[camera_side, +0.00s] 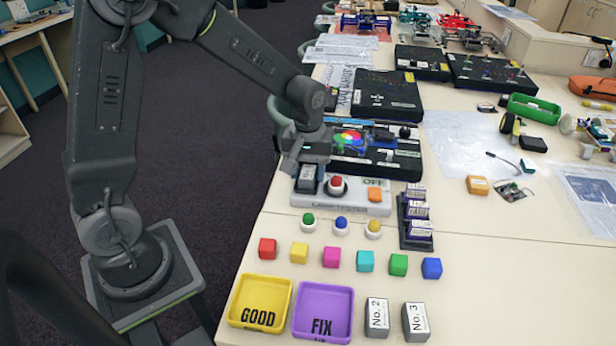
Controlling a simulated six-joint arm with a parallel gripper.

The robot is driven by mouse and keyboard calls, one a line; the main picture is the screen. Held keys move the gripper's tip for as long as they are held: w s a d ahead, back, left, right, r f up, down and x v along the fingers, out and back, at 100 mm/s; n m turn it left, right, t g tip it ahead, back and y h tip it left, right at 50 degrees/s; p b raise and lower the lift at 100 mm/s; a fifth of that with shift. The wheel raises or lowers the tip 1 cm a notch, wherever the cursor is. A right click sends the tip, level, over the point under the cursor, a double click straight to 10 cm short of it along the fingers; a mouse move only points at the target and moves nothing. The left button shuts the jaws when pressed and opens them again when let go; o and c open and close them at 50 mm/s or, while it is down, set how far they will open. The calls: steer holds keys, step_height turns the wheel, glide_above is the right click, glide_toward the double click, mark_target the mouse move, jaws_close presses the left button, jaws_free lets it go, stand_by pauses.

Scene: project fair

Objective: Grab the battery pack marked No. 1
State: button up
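A dark grey block (307,181) stands at the left end of the light grey tester (342,203). It looks like the numbered packs, but its marking is not readable here. My gripper (303,168) is directly over this block, with its fingers down at the block's top. The view does not show whether the fingers are open or closed on it. The pack marked No. 2 (377,316) and the pack marked No. 3 (416,321) stand upright at the table's front, away from my gripper.
Several round buttons and coloured cubes lie in front, then a yellow GOOD tray (240,313) and purple FIX tray (307,330). Black panels stand behind.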

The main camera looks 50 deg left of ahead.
steer(key=c, duration=0.7)
steer(key=shift+o, duration=0.2)
steer(key=shift+r, duration=0.15)
